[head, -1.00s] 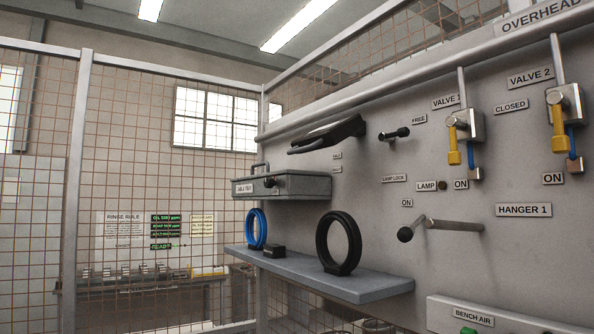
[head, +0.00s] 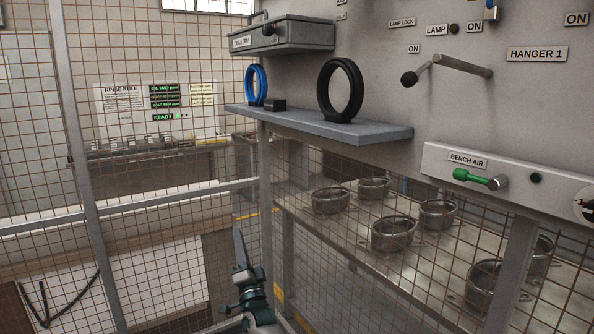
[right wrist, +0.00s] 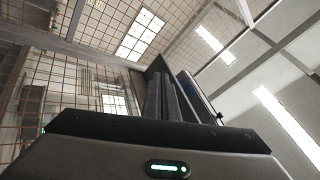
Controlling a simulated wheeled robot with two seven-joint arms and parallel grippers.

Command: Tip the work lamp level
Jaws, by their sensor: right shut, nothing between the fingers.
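The work lamp is outside the head view now; only the "LAMP LOCK" label (head: 402,22) and "LAMP" label (head: 437,30) show at its top edge. My right gripper (head: 239,238) points upward at the bottom centre of the head view, in front of the mesh and below the shelf. It is shut and holds nothing. Its closed fingers (right wrist: 164,98) also show in the right wrist view. A dark shape with a bluish side stands just beyond them there; I cannot tell what it is. My left gripper is not in view.
A grey shelf (head: 340,131) carries a blue ring (head: 251,86) and a black ring (head: 326,92). A grey box (head: 290,36) is fixed above it. A bar with a black knob (head: 460,66) and a green-handled valve (head: 474,178) stick out at right. Metal pots stand behind mesh below.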

